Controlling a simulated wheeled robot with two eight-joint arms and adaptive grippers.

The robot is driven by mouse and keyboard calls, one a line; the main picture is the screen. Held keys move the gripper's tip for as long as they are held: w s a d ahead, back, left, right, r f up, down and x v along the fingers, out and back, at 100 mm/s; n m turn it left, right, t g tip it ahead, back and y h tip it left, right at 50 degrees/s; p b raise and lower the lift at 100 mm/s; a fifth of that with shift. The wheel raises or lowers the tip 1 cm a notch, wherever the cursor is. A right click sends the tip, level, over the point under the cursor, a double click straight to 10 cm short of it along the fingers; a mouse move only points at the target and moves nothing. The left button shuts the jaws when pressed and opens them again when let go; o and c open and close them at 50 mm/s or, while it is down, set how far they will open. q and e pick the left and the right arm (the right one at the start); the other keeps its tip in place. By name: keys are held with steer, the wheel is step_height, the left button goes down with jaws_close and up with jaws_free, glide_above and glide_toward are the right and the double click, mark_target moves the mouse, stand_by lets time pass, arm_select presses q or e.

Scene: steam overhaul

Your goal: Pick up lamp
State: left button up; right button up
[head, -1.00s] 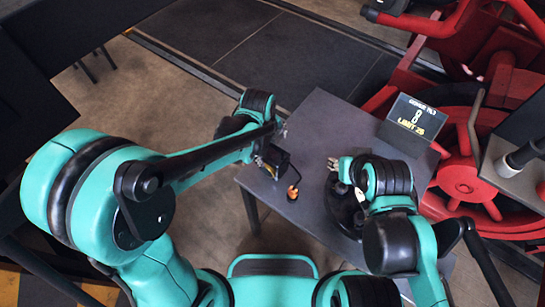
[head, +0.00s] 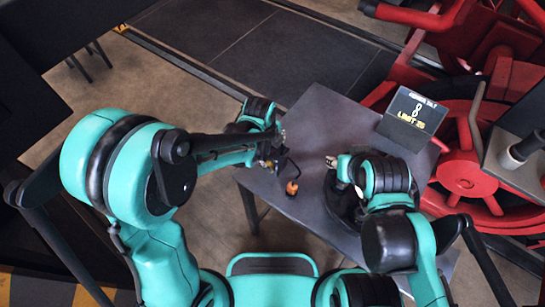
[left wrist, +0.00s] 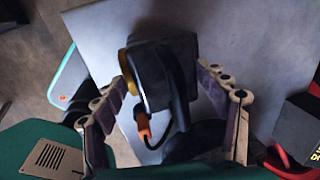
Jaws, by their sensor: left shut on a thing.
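The lamp (left wrist: 165,75) is a dark, boxy body with a yellow ring on its left side, seen in the left wrist view between my left gripper's fingers. A cable with an orange connector (left wrist: 143,128) hangs by it. My left gripper (left wrist: 164,78) is shut on the lamp, over the grey table. In the head view my left gripper (head: 270,161) is at the table's left edge, and the lamp is mostly hidden there. My right gripper (head: 332,162) is over the middle of the table, apart from the lamp; its opening is too small to judge.
The grey table (head: 325,115) carries a small orange-topped piece (head: 292,188) near its left edge. A dark round object (head: 340,205) lies partly under my right arm. A display box (head: 408,118) stands at the back right. Red machinery (head: 465,170) stands close beyond the right side.

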mark_target(275, 150)
arm_select(q)
steer(key=shift+r, duration=0.4)
steer(key=r+p, duration=0.1)
steer(key=r, duration=0.1)
steer(key=r+p, duration=0.1)
steer(key=r, duration=0.1)
steer(key=shift+s+d, duration=0.2)
steer(key=s+d+r+p, duration=0.2)
steer(key=s+d+r, duration=0.4)
steer(key=s, duration=0.2)
steer(key=shift+s+d, duration=0.35)
steer(key=shift+s, duration=0.05)
